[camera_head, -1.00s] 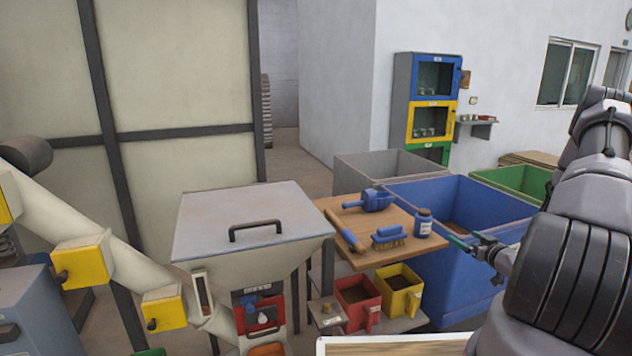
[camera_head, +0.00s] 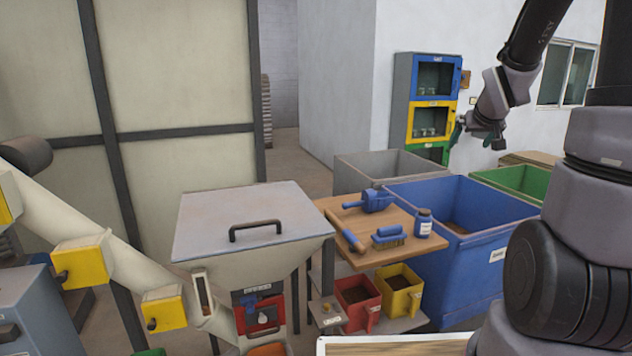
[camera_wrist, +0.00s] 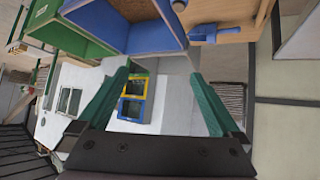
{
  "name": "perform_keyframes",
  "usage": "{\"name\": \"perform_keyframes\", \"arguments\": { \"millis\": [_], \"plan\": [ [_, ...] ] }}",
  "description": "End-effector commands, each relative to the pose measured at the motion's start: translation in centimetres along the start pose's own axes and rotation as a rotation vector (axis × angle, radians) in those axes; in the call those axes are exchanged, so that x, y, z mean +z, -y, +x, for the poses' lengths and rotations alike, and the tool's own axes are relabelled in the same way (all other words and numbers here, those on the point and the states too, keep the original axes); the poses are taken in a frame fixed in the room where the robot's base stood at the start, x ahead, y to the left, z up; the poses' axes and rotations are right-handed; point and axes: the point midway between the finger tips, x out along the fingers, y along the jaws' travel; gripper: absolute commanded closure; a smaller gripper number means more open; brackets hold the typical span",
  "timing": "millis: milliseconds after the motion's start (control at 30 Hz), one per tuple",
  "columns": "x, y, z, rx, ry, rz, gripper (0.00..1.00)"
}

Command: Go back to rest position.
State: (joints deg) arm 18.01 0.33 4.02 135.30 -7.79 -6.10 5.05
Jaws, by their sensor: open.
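My gripper (camera_head: 456,135) is raised above the bins in the head view, in front of the shelf cabinet and the white wall. In the wrist view my gripper (camera_wrist: 160,92) shows two green fingers spread wide apart with nothing between them. It is open and empty. The wooden board (camera_head: 372,257) with a blue scoop (camera_head: 376,200), a blue brush (camera_head: 389,236) and a blue-capped jar (camera_head: 423,222) lies below and to its left.
A blue bin (camera_head: 440,285), a grey bin (camera_head: 350,172) and a green bin (camera_head: 520,184) stand below my arm. The hopper (camera_head: 200,225) is left of the board. A red tub (camera_head: 352,318) and a yellow tub (camera_head: 405,300) sit on a low shelf. Space above the bins is clear.

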Motion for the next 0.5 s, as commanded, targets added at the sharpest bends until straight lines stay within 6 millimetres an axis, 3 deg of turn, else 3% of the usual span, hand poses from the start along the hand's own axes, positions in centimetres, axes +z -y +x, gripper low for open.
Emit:
{"name": "perform_keyframes", "arguments": {
  "millis": [33, 167, 400, 500],
  "plan": [
    [-0.3, 1.0, -2.7, -0.004, 0.009, 0.024, 0.00],
    [0.6, 3.2, -8.8, -0.027, 0.066, 0.107, 0.00],
    [4.8, 7.5, -19.6, -0.137, 0.185, 0.252, 0.00],
    [6.8, 8.9, -23.1, -0.192, 0.233, 0.296, 0.00]
  ]
}}
